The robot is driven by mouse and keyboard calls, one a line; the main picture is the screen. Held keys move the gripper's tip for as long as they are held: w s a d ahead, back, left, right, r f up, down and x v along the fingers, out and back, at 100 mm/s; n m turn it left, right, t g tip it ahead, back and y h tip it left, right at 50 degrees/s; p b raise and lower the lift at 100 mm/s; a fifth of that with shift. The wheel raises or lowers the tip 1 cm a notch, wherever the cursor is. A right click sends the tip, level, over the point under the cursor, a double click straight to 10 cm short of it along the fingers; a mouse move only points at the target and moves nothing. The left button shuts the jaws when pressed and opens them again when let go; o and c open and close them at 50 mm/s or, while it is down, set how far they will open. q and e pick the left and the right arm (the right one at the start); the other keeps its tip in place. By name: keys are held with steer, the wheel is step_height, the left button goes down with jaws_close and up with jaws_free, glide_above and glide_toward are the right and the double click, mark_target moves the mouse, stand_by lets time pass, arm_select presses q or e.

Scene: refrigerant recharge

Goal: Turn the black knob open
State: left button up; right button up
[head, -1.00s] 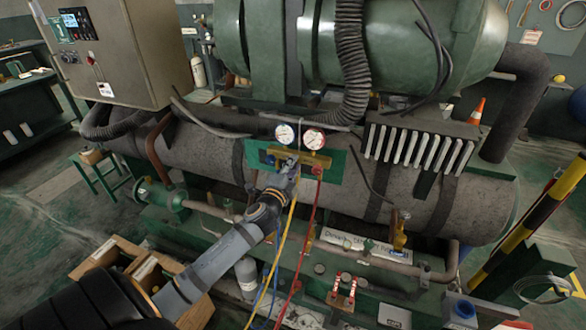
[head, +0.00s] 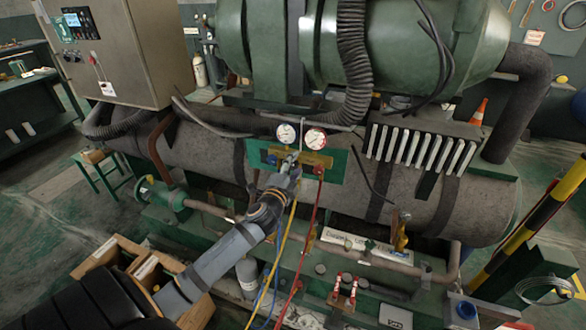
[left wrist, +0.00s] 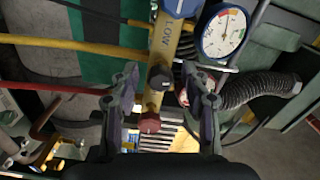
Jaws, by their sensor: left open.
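The black knob (left wrist: 160,77) sits on the yellow manifold bar (left wrist: 166,40) in the left wrist view, between my open left fingers. A visible gap separates it from each finger. My left gripper (left wrist: 165,92) straddles the bar. In the head view my left gripper (head: 291,163) is at the manifold just below the two gauges and hides the black knob there. A dark red knob (left wrist: 150,122) is lower on the bar, nearer my palm. My right gripper is not in view.
A low-side gauge (left wrist: 225,31) is close beside the right finger. A red-rimmed gauge (head: 315,138) is right of the white one (head: 286,133). Yellow (head: 276,262) and red (head: 310,248) hoses hang below. An open wooden box (head: 165,268) stands near my left arm.

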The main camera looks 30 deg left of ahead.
arm_select(q)
steer(key=v, duration=1.2)
steer(key=shift+f, duration=0.1)
steer(key=s+a+f+n+g+y, duration=0.1)
steer(key=a+f+n+g, duration=0.3)
steer(key=f, duration=0.6)
steer(key=s+a+f+m+g, duration=0.1)
steer(key=a+f, duration=0.4)
steer(key=f, duration=0.5)
steer(key=s+a+f+n+g, duration=0.15)
steer(key=s+f, duration=0.25)
steer(key=f, duration=0.4)
steer(key=s+a+f+n+g, duration=0.1)
steer(key=s+f+n+g, duration=0.15)
steer(key=f, duration=0.55)
steer(key=s+d+f+n+g+h, duration=0.2)
steer(key=s+d+f+g, duration=0.2)
steer(key=s+f, duration=0.85)
steer(key=s+d+f+n+g+h, duration=0.1)
steer(key=s+d+f, duration=0.4)
steer(key=s, duration=0.3)
steer(key=s+d+f+n+g+h, duration=0.1)
steer(key=s+d+f+n+g, duration=0.1)
steer(key=s+d+f, duration=0.4)
steer(key=s+d, duration=0.2)
steer(key=shift+s+d+f+n+h, duration=0.25)
steer(key=shift+s+f+n+h, duration=0.05)
